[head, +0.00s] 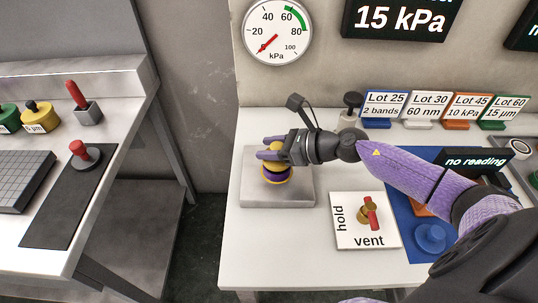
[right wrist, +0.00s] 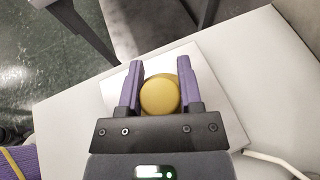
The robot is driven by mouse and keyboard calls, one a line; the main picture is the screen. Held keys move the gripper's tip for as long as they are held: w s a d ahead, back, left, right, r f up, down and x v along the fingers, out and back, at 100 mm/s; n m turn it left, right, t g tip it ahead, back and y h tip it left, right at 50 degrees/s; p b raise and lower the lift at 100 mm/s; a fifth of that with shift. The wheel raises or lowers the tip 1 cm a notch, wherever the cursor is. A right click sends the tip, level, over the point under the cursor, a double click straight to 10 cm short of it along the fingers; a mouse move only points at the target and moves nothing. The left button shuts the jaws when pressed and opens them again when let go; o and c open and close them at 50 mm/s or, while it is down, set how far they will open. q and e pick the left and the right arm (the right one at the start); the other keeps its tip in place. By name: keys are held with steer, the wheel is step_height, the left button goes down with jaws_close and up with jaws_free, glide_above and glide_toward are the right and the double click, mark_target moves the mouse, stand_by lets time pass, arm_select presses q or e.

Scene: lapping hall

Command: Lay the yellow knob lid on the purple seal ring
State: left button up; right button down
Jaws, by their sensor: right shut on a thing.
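The yellow knob lid (head: 275,167) is between the fingers of my right gripper (head: 270,152), above the grey square plate. Its round yellow top also shows between the two purple fingers (right wrist: 158,95) in the right wrist view. The purple seal ring (head: 276,178) shows as a dark purple band right under the lid, on the plate. I cannot tell whether the lid touches the ring all round. My right gripper is shut on the lid. My left gripper is not in view.
The grey plate (head: 248,190) lies on the white table. A hold/vent valve card (head: 347,236) with a red handle lies to its right. A blue mat (head: 408,165) with a blue knob piece is farther right. Lot signs (head: 385,104) stand behind. A second bench (head: 62,245) is at left, across a gap.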

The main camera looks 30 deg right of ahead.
steer(key=shift+f, duration=0.85)
steer(key=shift+r, duration=0.2)
steer(key=shift+f, duration=0.1)
steer(key=c, duration=0.7)
jaws_free()
steer(key=o, duration=0.4)
steer(key=shift+o, duration=0.2)
